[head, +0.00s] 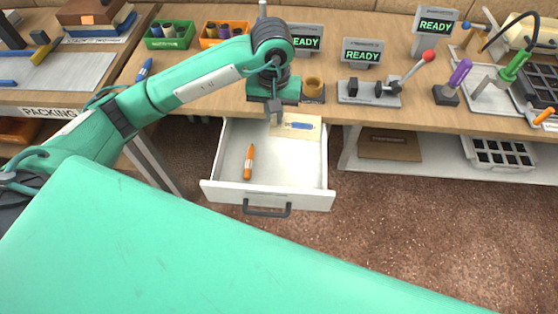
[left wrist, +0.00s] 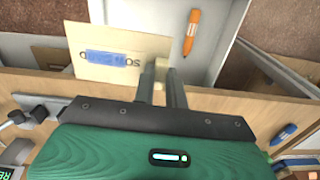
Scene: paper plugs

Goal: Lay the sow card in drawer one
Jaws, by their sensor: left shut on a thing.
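The sow card (head: 311,134) is a flat cream card with a blue patch, and its lettering shows upside down in the left wrist view (left wrist: 140,46). My left gripper (head: 275,116) is shut on one edge of the card, at the drawer's back. The white drawer (head: 228,188) is pulled open below the bench, its dark handle facing me. The card is over the drawer's back right part; I cannot tell whether it touches the floor. An orange marker (head: 249,162) lies in the drawer, left of the card, and shows in the left wrist view (left wrist: 191,32). My right gripper is out of view.
The wooden bench (head: 205,95) edge runs just behind the drawer. The drawer's front middle is clear.

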